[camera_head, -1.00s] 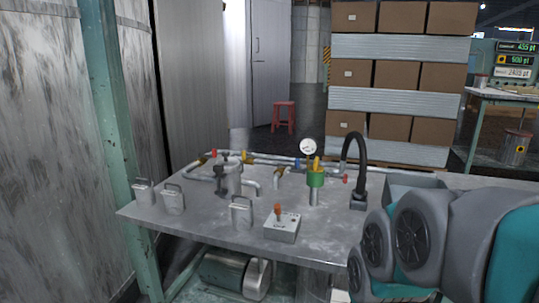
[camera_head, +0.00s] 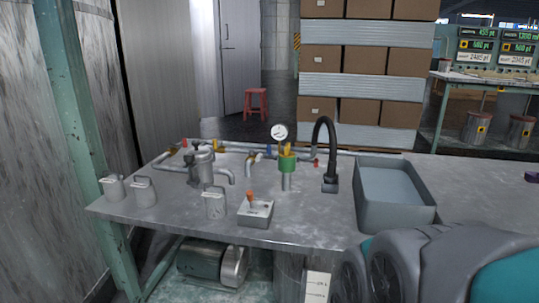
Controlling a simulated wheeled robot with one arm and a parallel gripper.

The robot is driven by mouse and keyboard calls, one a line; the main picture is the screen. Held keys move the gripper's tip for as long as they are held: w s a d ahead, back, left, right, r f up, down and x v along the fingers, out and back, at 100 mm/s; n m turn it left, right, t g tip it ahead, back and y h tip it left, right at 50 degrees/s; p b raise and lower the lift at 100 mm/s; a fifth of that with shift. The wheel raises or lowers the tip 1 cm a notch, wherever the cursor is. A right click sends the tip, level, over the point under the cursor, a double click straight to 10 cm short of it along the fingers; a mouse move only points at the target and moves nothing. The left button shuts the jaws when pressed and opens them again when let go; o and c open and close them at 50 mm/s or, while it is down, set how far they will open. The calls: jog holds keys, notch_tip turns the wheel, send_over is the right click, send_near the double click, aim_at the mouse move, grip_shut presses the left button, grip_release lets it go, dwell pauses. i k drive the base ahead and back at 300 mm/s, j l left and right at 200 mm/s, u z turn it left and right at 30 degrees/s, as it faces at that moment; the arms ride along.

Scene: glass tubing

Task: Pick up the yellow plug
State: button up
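No yellow plug can be made out for certain. Small yellow pieces (camera_head: 288,148) show at the top of a green cylinder (camera_head: 287,163) on the metal table (camera_head: 330,225), just below a round gauge. A small yellow part (camera_head: 216,145) also sits on the pipework at the table's back left. At this size I cannot tell if either is the plug. My arm fills the lower right corner, in front of the table's front right. My gripper is outside the picture.
A black curved hose (camera_head: 327,150) and a grey basin (camera_head: 397,195) stand to the right of the green cylinder. Metal canisters (camera_head: 145,192) and a box with an orange-topped lever (camera_head: 256,213) stand near the front left. The tabletop right of the basin is mostly clear.

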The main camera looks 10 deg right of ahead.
aim_at(287, 153)
jog(key=i+l, duration=0.15)
jog(key=l, duration=0.15)
jog(key=i+l, duration=0.1)
jog(key=l, duration=0.25)
jog(key=i+l, duration=0.15)
jog(key=l, duration=0.15)
jog(key=i+l, duration=0.1)
jog(key=l, duration=0.2)
jog(key=l+u, duration=0.1)
jog(key=u, duration=0.35)
jog(key=l+u, duration=0.15)
jog(key=u, duration=0.3)
jog(key=l+u, duration=0.15)
jog(key=u, duration=0.25)
jog(key=l+u, duration=0.15)
jog(key=u, duration=0.3)
